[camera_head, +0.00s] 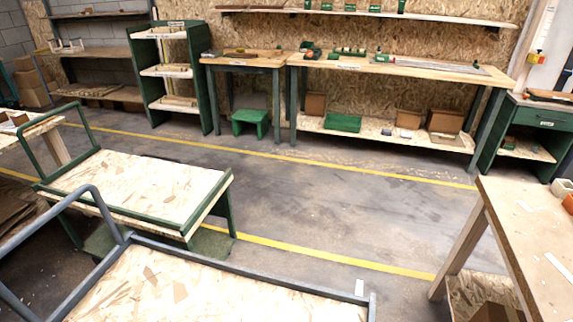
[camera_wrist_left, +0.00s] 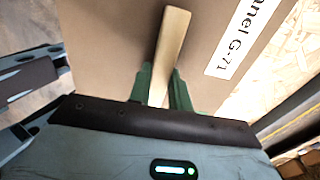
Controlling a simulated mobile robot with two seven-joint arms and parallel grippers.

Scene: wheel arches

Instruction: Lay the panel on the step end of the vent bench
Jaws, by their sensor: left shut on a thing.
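In the left wrist view a flat brown panel (camera_wrist_left: 105,40) carries a white label, partly cut off, reading "anel G-71". A pale wooden strip (camera_wrist_left: 172,45) stands on its face as a grip. My left gripper (camera_wrist_left: 160,88) is shut on this strip, a green finger on each side. The panel's outer edges are mostly out of frame. Neither the panel nor my grippers show in the head view. A long workbench (camera_head: 440,71) stands at the back wall; I cannot tell which bench is the vent bench, as the labels are too small to read.
In the head view, a green-framed cart (camera_head: 150,185) and a grey-framed cart (camera_head: 200,290) stand at the left and front. A wooden table (camera_head: 530,245) is at the right. Open concrete floor (camera_head: 340,200) with yellow lines lies between. The left wrist view shows chipboard (camera_wrist_left: 275,75) beside the panel.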

